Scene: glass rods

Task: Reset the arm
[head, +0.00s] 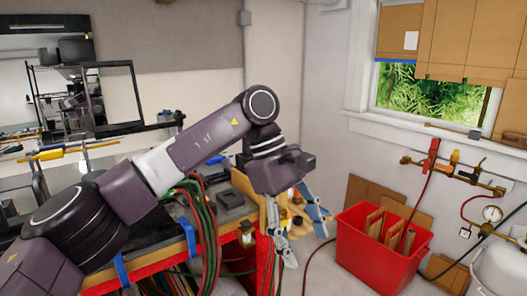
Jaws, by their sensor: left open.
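My left arm (205,145) comes in from the lower left, rises to a bent joint near the middle of the head view and then turns down. My left gripper (306,248) hangs from its end and points downward. Its two fingers are spread apart, and I see nothing held between them. It is in front of the right end of a cluttered workbench, and the gap between them cannot be told. My right gripper is not in view. No glass rod can be made out clearly.
The workbench (140,270) has a red front edge, blue straps and hanging red and green cables (207,235). A red bin (372,262) holding cardboard pieces stands on the floor to the right. Pipes with a gauge (492,213) run along the right wall below a window.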

